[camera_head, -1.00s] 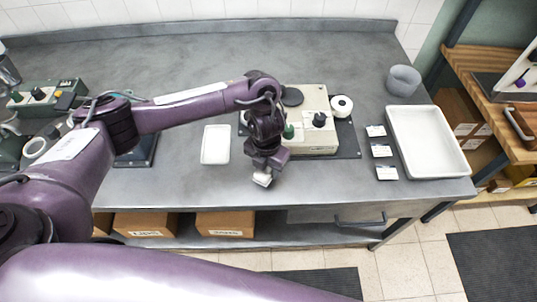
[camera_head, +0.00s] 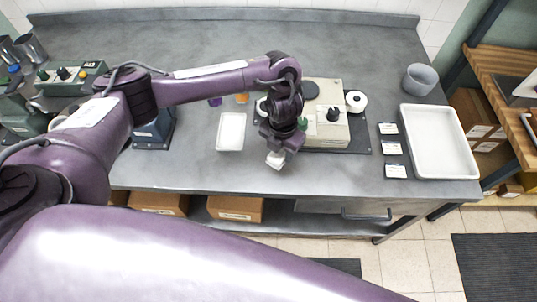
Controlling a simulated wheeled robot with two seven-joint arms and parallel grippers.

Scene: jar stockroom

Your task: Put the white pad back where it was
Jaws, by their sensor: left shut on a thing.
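My left gripper (camera_head: 272,150) reaches in over the grey table and points down near its front edge. It is shut on the white pad (camera_head: 275,161), a small pale block at the fingertips. The pad is right of and a little nearer than a shallow white tray (camera_head: 231,132), and in front of a cream machine (camera_head: 322,130) with dark knobs. I cannot tell how high the pad is above the table. My arm hides part of the machine's left side. My right gripper is not in view.
Several small white-labelled cards (camera_head: 392,148) lie in a column left of a large white tray (camera_head: 438,140). A grey cup (camera_head: 418,79) stands behind it. A green control box (camera_head: 68,77) stands at left. The table's back stretch (camera_head: 200,45) is clear.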

